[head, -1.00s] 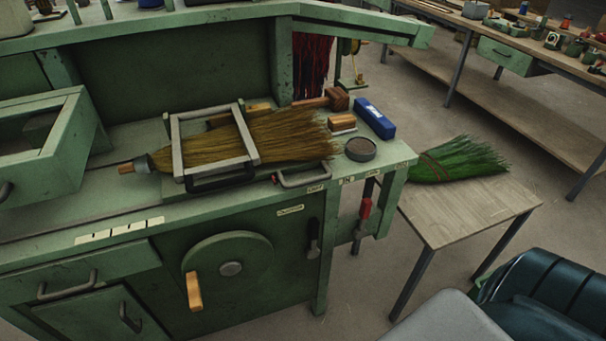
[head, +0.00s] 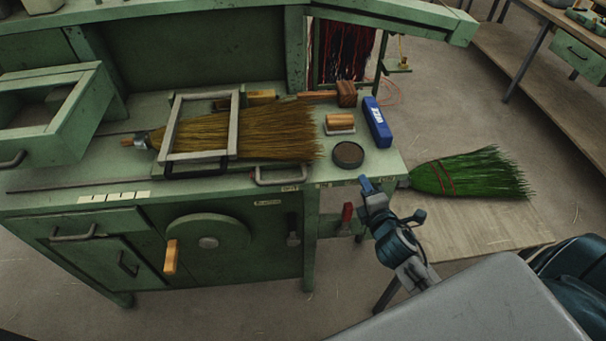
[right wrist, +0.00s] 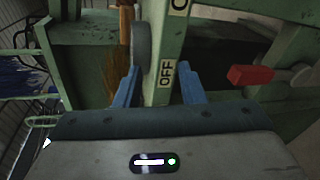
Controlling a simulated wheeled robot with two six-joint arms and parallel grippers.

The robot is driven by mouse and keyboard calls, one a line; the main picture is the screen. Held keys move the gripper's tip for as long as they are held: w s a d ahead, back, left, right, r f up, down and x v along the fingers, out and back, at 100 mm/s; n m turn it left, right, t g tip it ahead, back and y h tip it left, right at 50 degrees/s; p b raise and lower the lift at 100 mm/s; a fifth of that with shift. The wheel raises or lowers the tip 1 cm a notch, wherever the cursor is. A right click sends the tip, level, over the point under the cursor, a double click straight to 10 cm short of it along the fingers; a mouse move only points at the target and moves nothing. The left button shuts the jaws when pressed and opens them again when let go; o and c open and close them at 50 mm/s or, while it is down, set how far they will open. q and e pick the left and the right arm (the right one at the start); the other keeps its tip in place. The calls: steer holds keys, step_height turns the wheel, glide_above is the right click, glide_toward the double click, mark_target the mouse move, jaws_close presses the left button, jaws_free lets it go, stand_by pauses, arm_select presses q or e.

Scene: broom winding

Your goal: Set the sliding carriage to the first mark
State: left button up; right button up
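The sliding carriage appears to be the grey rectangular frame (head: 234,125) around the straw broom (head: 275,132) on the green bench; a dark handle shows at its front edge. White labels with dark ticks (head: 115,196) sit on the bench's front edge, left of and below the frame. My right gripper (head: 368,185) is at the bench's right front corner, well right of the carriage. In the right wrist view its blue fingers (right wrist: 158,88) are apart, with a green post labelled OFF seen between them; contact cannot be told. My left gripper is not in view.
A round dark tin (head: 348,154), a wooden-handled brush (head: 340,121) and a blue box (head: 377,122) stand at the bench's right end. A red-handled lever (head: 346,213) hangs below. A green broom (head: 470,175) lies on a side table (head: 480,225). A crank wheel (head: 208,232) is on the front.

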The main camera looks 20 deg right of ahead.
steer(key=w+a+r+n+t+y, duration=0.2)
steer(key=r+n+y, duration=0.25)
steer(key=n, duration=0.55)
steer(key=w+a+r+n+t+y, duration=0.25)
steer(key=r+n+y, duration=0.2)
steer(key=n, duration=0.45)
steer(key=n+g+y+p, duration=0.1)
steer(key=n+g+y, duration=0.8)
steer(key=n, duration=1.3)
glide_toward(291, 182)
steer(key=w+a+p, duration=0.1)
steer(key=a, duration=0.1)
steer(key=w+a+g+h+p, duration=0.1)
steer(key=w+a+p, duration=0.1)
steer(key=w+a+h+p, duration=0.1)
steer(key=w+a+p, duration=0.1)
steer(key=a, duration=0.1)
steer(key=shift+w+a+r+g, duration=0.1)
steer(key=shift+a+r+g, duration=0.05)
steer(key=shift+r+g, duration=0.15)
steer(key=shift+w+a+f, duration=0.2)
steer(key=shift+w+a, duration=0.05)
steer(key=shift+a, duration=0.15)
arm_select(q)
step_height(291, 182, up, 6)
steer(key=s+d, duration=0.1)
arm_select(e)
jaws_close()
